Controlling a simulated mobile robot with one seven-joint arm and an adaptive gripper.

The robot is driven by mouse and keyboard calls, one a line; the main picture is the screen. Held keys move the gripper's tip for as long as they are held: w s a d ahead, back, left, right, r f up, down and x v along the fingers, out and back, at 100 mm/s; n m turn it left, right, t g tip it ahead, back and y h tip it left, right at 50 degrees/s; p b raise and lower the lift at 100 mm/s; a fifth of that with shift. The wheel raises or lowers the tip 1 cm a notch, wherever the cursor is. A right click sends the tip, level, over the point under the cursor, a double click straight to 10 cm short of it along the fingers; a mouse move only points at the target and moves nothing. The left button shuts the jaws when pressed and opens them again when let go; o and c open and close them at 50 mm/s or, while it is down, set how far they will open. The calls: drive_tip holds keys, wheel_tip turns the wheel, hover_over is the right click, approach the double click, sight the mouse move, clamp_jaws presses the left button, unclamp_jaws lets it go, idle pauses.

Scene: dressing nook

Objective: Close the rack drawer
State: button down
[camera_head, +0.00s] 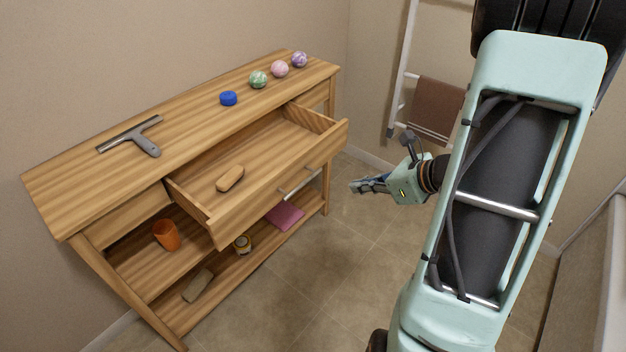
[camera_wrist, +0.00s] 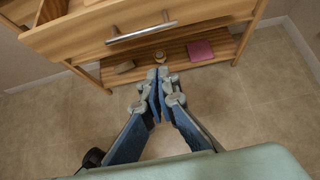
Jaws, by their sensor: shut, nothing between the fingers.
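The rack drawer (camera_head: 283,178) is a wooden drawer pulled well out of the wooden rack (camera_head: 196,139). A small tan block-shaped item (camera_head: 230,178) lies inside it. The drawer front carries a metal bar handle (camera_head: 300,183). In the wrist view the drawer front (camera_wrist: 185,17) and its handle (camera_wrist: 141,29) are at the top. My gripper (camera_head: 356,186) is to the right of the drawer front, apart from it, with its fingers pointing left. In the wrist view my gripper (camera_wrist: 158,74) has its fingertips together, with nothing held, below the handle in the picture.
On the rack top are a squeegee (camera_head: 135,136), a blue round item (camera_head: 228,98) and several patterned balls (camera_head: 258,79). Lower shelves hold an orange cup (camera_head: 166,235) and a pink cloth (camera_head: 285,215). A ladder rack with a brown towel (camera_head: 436,108) stands behind. The floor before the drawer is clear.

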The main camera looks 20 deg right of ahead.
drive_tip(key=w+a+f+b, duration=0.1)
drive_tip(key=w+a+f, duration=0.4)
drive_tip(key=w, duration=0.4)
drive_tip(key=shift+a+f, duration=0.35)
drive_tip(key=shift+a, duration=0.55)
drive_tip(key=shift+w, duration=0.15)
hover_over(265, 161)
drive_tip(key=shift+s+d, duration=0.15)
drive_tip(key=shift+s, duration=0.15)
drive_tip(key=shift+w+a, duration=0.2)
drive_tip(key=shift+w, duration=0.15)
drive_tip(key=shift+r, duration=0.1)
